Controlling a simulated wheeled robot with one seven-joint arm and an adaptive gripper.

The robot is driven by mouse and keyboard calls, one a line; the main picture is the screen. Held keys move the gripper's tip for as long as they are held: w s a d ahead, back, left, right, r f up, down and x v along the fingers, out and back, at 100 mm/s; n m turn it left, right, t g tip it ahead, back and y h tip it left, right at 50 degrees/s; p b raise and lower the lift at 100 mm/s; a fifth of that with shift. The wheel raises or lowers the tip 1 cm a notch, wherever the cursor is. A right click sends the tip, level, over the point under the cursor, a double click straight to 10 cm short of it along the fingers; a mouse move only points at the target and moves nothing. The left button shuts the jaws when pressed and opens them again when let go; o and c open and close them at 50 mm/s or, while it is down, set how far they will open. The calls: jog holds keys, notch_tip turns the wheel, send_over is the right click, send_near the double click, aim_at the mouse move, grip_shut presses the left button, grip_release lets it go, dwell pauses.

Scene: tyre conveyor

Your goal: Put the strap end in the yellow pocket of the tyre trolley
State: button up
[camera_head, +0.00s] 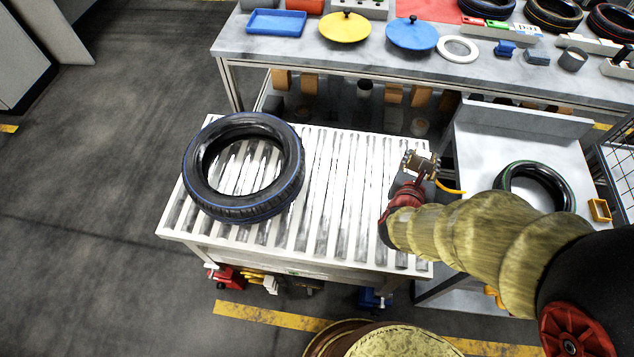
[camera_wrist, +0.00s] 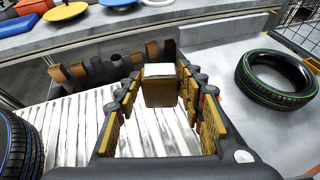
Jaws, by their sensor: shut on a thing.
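My gripper (camera_head: 420,162) is over the right end of the roller conveyor, beside the tyre trolley. In the wrist view, my gripper (camera_wrist: 160,95) is shut on a small brown block with a pale top (camera_wrist: 160,88), which appears to be the strap end. In the head view, a thin yellow curved strap (camera_head: 450,188) shows just right of my gripper, above the trolley's near-left side. The yellow pocket (camera_head: 600,210) is a small open frame at the right edge of the grey tyre trolley (camera_head: 480,150), well to the right of my gripper.
A green-striped tyre (camera_head: 537,187) lies on the trolley between my gripper and the pocket. A blue-striped tyre (camera_head: 245,168) lies on the conveyor (camera_head: 335,190). A wire basket (camera_head: 620,165) stands at the far right. A long table (camera_head: 290,55) with lids and tyres runs behind.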

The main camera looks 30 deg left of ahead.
jog(key=s+a+f+n+y+b, duration=0.1)
jog(key=s+a+f+n+y, duration=0.15)
jog(key=s+a, duration=0.3)
jog(key=s+a+f+n+y+b, duration=0.1)
jog(key=s+a+f+y+b, duration=0.15)
jog(key=s+a, duration=0.35)
jog(key=b, duration=0.6)
send_over(328, 190)
jog(key=shift+h, duration=0.4)
jog(key=shift+f, duration=6.75)
jog(key=shift+f+b, duration=0.2)
jog(key=shift+b, duration=0.1)
jog(key=o, duration=1.2)
jog(key=shift+g, duration=0.3)
jog(key=shift+r, duration=0.15)
